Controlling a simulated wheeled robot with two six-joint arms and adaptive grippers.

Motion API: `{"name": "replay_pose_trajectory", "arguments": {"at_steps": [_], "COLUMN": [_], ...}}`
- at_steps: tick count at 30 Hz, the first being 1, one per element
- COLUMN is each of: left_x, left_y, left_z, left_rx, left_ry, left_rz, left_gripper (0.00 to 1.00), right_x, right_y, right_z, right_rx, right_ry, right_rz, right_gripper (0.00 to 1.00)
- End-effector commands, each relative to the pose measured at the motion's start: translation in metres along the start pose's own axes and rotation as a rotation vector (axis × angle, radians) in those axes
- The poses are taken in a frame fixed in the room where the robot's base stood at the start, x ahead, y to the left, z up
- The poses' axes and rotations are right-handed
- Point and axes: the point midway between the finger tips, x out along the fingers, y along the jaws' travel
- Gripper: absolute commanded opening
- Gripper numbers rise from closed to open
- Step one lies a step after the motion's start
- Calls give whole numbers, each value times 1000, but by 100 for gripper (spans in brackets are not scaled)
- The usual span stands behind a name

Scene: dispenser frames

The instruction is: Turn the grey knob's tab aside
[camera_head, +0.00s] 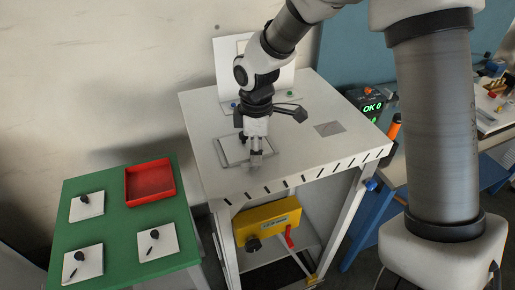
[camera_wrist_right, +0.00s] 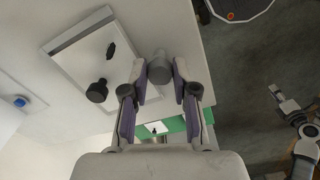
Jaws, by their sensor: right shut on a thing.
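My right gripper (camera_head: 257,145) reaches down over the front of the white table, beside a framed white plate (camera_head: 226,155). The knob (camera_head: 256,161) shows only in part below the gripper in the head view. I cannot make out its tab or which way it points. In the wrist view the plate (camera_wrist_right: 75,60) carries a black round knob (camera_wrist_right: 97,91) and a dark oval mark, apart from my fingers. A jointed arm, probably my left, shows at the right edge there; its jaws are unclear.
A green table (camera_head: 118,235) at the left holds a red tray (camera_head: 150,163) and white plates with black knobs (camera_head: 83,199). A white panel (camera_head: 226,75) stands behind. A yellow box (camera_head: 270,222) is below the white table, whose right part is mostly clear.

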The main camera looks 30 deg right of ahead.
Motion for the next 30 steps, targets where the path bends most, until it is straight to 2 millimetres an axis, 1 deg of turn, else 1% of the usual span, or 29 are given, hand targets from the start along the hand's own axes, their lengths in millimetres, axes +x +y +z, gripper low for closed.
{"name": "replay_pose_trajectory", "arguments": {"at_steps": [1,9,23,24,26,30], "left_x": [1,1,1,1,1,0], "left_y": [0,0,0,0,0,0], "left_z": [0,0,0,0,0,0], "left_rx": [0,0,0,0,0,0], "left_ry": [0,0,0,0,0,0], "left_rz": [0,0,0,0,0,0], "left_gripper": [40,40,40,40,40,40], "right_x": [3,3,3,3,2,2], "right_y": [-2,-2,-2,-2,-2,-1], "right_z": [1,1,1,1,1,0], "right_rx": [-22,-112,-128,-127,-127,-127], "right_ry": [-2,-2,-3,-3,-2,-2], "right_rz": [-6,-7,-7,-7,-6,-4], "right_gripper": [0,0,0,32,53,53]}}
